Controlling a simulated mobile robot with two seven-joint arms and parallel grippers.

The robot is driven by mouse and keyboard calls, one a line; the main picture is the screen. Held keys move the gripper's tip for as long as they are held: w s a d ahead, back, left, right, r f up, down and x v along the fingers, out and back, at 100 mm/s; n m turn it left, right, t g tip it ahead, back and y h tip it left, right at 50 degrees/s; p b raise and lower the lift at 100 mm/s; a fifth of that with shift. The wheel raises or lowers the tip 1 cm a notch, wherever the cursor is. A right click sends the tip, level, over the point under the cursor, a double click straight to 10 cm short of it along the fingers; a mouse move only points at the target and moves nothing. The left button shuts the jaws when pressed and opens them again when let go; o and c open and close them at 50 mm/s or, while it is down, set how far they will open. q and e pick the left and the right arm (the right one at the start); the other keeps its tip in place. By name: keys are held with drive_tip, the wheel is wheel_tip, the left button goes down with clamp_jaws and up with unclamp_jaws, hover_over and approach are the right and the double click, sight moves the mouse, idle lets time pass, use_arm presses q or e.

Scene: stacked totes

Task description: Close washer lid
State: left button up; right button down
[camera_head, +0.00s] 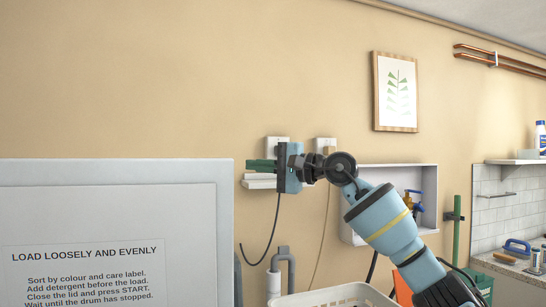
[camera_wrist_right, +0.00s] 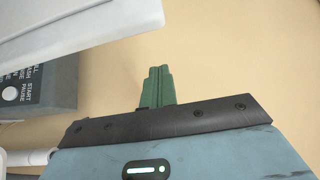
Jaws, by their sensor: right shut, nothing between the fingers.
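The washer lid (camera_head: 120,205) stands raised at the left of the head view, its inner face with a printed instruction label towards me. In the right wrist view the pale lid (camera_wrist_right: 75,30) crosses the upper left, above the grey control panel (camera_wrist_right: 45,85) marked START PAUSE. My right gripper (camera_head: 258,166) is beside the lid's right edge, its green fingers pointing left. In the right wrist view the fingers (camera_wrist_right: 157,85) are together with nothing between them and look apart from the lid. My left gripper is not in view. The washer's tub is hidden.
A white basket (camera_head: 335,296) stands below my right arm. Wall sockets (camera_head: 277,144), pipes (camera_head: 285,265) and a shallow white wall box (camera_head: 425,180) are behind it. A tiled counter (camera_head: 510,270) is at the far right. The wall above the lid is clear.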

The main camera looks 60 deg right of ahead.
drive_tip(key=a, duration=0.1)
drive_tip(key=w+a, duration=0.1)
drive_tip(key=a, duration=0.1)
drive_tip(key=shift+w+a+p, duration=0.3)
drive_tip(key=shift+w+a, duration=0.05)
idle(0.7)
drive_tip(key=shift+f, duration=0.1)
